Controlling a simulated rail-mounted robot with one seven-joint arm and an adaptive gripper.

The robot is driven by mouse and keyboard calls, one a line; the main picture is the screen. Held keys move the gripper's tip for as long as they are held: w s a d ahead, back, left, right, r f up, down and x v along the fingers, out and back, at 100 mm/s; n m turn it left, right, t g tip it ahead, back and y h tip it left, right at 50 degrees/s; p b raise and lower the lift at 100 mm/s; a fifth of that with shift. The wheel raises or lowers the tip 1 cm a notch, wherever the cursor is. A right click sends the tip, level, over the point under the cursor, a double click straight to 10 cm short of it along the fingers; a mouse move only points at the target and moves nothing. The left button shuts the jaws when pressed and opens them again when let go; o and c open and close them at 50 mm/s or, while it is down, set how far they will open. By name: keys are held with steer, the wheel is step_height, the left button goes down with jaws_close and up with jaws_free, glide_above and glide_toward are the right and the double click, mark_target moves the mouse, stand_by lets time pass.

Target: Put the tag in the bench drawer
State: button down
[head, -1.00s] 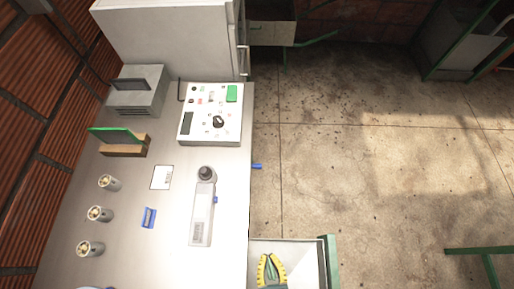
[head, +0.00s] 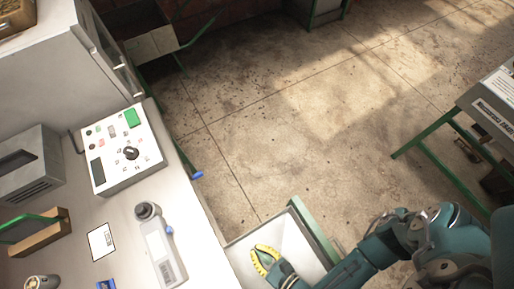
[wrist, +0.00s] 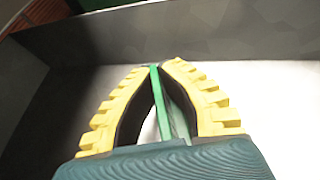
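The bench drawer (head: 240,246) is pulled open at the bench's right side, with pale inner walls and a green front. My gripper (head: 259,250) is over or inside it, fingers pointing down. In the wrist view, the yellow fingertips (wrist: 165,66) close on a thin green flat piece (wrist: 161,105), seen nearly edge-on, which appears to be the tag. Grey drawer walls (wrist: 200,35) and a bright floor (wrist: 265,85) lie beyond. In the head view the held piece is hidden. I cannot tell whether it touches the drawer floor.
On the steel bench are a control box (head: 130,162), a white label card (head: 102,242), a handheld device (head: 160,248) and a green plate (head: 25,228) in a wooden block (head: 42,236). Open concrete floor (head: 260,130) lies right of the bench; a green-legged table (head: 437,134) stands farther right.

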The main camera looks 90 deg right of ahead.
steer(key=shift+f, duration=0.55)
steer(key=shift+f, duration=0.15)
steer(key=c, duration=1.7)
jaws_free()
steer(key=shift+c, duration=0.2)
steer(key=o, duration=0.5)
